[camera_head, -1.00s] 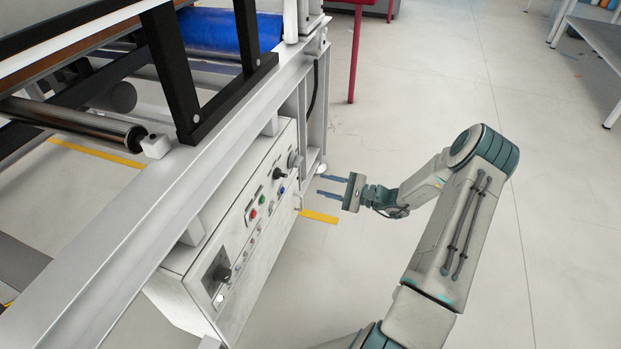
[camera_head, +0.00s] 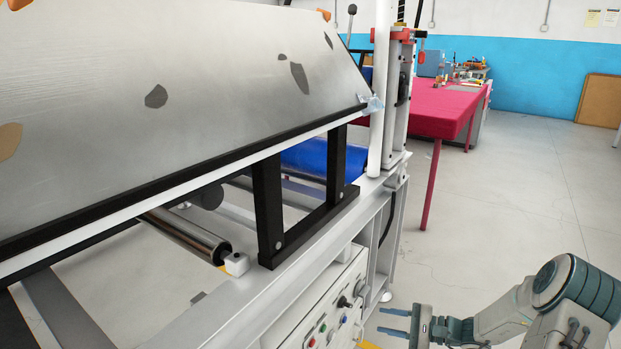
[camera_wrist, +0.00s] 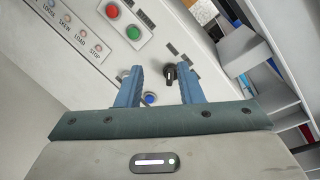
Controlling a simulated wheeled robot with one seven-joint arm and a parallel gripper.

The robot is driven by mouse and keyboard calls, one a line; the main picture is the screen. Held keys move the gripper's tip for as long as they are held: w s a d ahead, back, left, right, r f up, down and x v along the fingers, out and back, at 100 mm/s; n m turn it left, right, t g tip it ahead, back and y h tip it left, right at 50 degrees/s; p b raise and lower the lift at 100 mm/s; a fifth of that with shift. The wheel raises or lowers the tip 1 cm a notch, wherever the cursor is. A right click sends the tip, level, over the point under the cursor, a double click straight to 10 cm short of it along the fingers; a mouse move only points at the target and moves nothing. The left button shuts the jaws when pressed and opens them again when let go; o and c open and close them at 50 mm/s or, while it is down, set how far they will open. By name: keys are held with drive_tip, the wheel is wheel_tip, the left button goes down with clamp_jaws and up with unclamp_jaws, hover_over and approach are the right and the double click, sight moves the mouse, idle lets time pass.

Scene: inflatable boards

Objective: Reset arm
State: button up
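My gripper (camera_head: 394,322) is at the lower right in the head view, at the end of my grey and teal arm. Its two blue fingers are apart with nothing between them, pointing left toward the machine's control panel (camera_head: 327,322). In the wrist view, the open fingers (camera_wrist: 158,88) show in front of the panel, apart from it. A red button (camera_wrist: 112,11), a green button (camera_wrist: 133,32), a black knob (camera_wrist: 169,73) and a blue button (camera_wrist: 151,99) show there. The blue button and the knob appear between or beside the fingertips.
The machine carries a slanted grey board (camera_head: 190,90), a blue roller (camera_head: 312,157) and a metal roller (camera_head: 187,236) on a white frame. A red-covered table (camera_head: 438,108) stands behind. The floor (camera_head: 520,190) to the right is clear.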

drive_tip(key=s+a+r+n+g+h+p, duration=0.2)
drive_tip(key=s+a+r+n+g+p, duration=0.15)
drive_tip(key=r, duration=0.35)
drive_tip(key=s+a+r+n+g+h+p, duration=0.2)
drive_tip(key=s+a+r+p, duration=0.15)
drive_tip(key=r, duration=0.45)
drive_tip(key=s+a+r+n+g+h+p, duration=0.2)
drive_tip(key=s+r+p, duration=0.25)
drive_tip(key=r, duration=0.25)
drive_tip(key=s+r+n+t+h+p, duration=0.1)
drive_tip(key=s+r+h+p, duration=0.2)
drive_tip(key=r, duration=0.5)
drive_tip(key=s+d+r+n+t+h+p, duration=0.1)
drive_tip(key=s+r+n+h+p, duration=0.1)
drive_tip(key=s+r+p, duration=0.3)
drive_tip(key=s+r+n+t+h+p, duration=0.1)
drive_tip(key=s+r+p, duration=0.4)
drive_tip(key=r, duration=0.6)
drive_tip(key=s+n+h, duration=0.1)
drive_tip(key=h, duration=0.1)
drive_tip(key=shift+s+d+h, duration=0.2)
drive_tip(key=shift+h, duration=0.1)
